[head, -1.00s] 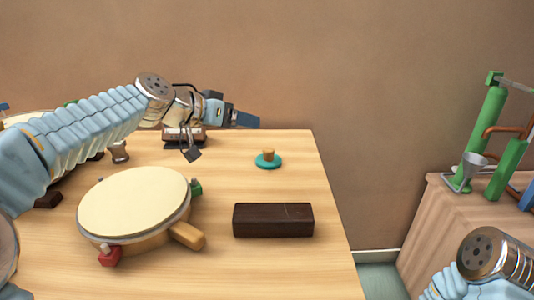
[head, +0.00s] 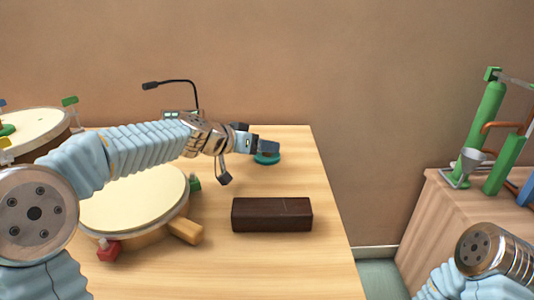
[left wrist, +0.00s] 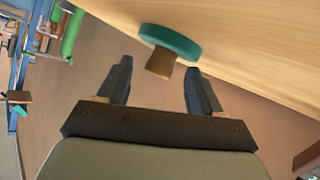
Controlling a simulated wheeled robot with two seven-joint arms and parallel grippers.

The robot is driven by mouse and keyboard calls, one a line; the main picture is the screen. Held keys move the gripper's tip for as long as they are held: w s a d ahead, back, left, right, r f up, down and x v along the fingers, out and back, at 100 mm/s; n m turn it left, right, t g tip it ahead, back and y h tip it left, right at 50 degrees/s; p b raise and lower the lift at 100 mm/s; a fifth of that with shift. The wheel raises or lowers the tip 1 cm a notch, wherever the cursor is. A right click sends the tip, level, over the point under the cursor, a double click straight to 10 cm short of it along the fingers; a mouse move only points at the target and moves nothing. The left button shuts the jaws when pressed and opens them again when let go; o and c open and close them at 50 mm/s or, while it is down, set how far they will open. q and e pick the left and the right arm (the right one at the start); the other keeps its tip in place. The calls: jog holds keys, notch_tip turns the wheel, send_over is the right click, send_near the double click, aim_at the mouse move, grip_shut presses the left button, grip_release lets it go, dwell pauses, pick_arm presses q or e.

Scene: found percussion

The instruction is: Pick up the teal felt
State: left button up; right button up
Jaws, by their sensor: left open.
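The teal felt (head: 267,160) is a round disc with a brown wooden knob on it, at the far right part of the table. In the left wrist view the teal felt (left wrist: 171,42) lies on the table, and its knob (left wrist: 161,62) points in between the fingertips. My left gripper (head: 266,147) is open at the felt and partly hides it in the head view; its two fingers also show in the left wrist view (left wrist: 158,80), one on each side of the knob. I cannot tell if they touch it. My right gripper is out of view.
A dark brown block (head: 272,215) lies on the table nearer to me. A round drum (head: 130,205) with a wooden handle and clamps is partly under my left arm. A black gooseneck device (head: 178,82) stands at the back. The table's right edge is close to the felt.

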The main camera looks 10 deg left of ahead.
pick_arm(q)
jog(key=shift+c, duration=0.3)
jog(key=c, duration=1.1)
jog(key=shift+o, duration=0.2)
jog(key=shift+r, duration=0.15)
